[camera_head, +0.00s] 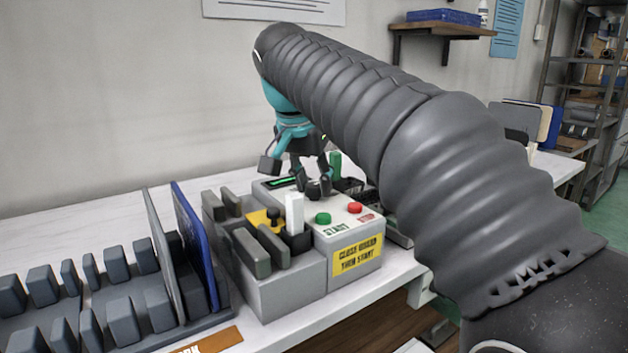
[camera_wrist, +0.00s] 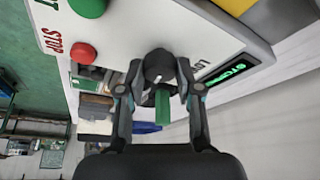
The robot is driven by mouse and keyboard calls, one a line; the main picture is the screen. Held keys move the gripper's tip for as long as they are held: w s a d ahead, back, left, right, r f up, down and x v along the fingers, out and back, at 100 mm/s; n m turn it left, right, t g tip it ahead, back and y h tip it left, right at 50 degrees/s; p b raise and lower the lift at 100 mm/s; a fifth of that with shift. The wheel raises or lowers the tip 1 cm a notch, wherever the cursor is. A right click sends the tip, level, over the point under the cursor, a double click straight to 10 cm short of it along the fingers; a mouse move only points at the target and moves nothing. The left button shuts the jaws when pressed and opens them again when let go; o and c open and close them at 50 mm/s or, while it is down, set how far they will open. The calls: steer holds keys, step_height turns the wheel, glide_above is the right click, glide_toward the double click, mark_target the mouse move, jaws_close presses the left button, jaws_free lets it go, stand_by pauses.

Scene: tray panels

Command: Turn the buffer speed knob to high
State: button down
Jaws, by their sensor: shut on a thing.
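The dark round speed knob (camera_wrist: 158,66) sits on the pale top panel of the buffer machine (camera_head: 350,225). My gripper (camera_wrist: 159,80) has its two fingers on either side of the knob and is shut on it. In the head view my gripper (camera_head: 315,182) reaches down onto the panel behind the green button, and its fingers largely hide the knob there. Part of a label, seemingly "LO", shows beside the knob in the wrist view. The knob's pointer direction is not clear. A small display (camera_wrist: 228,69) with green text lies beside it.
A green START button (camera_head: 323,218) and a red STOP button (camera_head: 355,207) are close to my gripper. A white block (camera_head: 294,213) and grey pads (camera_head: 251,252) are at the front left. A blue panel (camera_head: 196,245) stands in a rack further left.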

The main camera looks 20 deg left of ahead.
steer(key=shift+a+m, duration=0.1)
steer(key=shift+m, duration=0.6)
steer(key=shift+h, duration=0.3)
steer(key=c, duration=0.8)
jaws_free()
steer(key=shift+v, duration=3.75)
steer(key=shift+w, duration=0.1)
